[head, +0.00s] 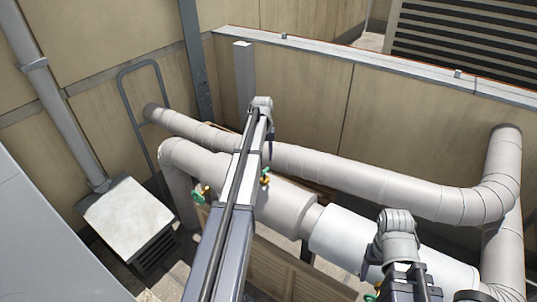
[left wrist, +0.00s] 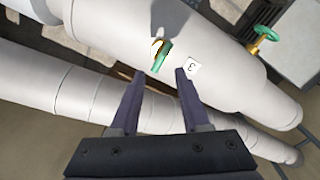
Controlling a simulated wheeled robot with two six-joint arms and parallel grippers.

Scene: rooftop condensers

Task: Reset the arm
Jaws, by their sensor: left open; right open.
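A white label marked 3 (left wrist: 193,66) is beside the right finger. A second green valve (left wrist: 265,40) is at upper right.
Large pipes (head: 375,183) run across the head view before a tan wall (head: 300,90). Green-handled valves show left (head: 200,193) and right (head: 265,178) of my left arm. A grey box unit (head: 127,215) and a hoop rail (head: 125,90) stand at left.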

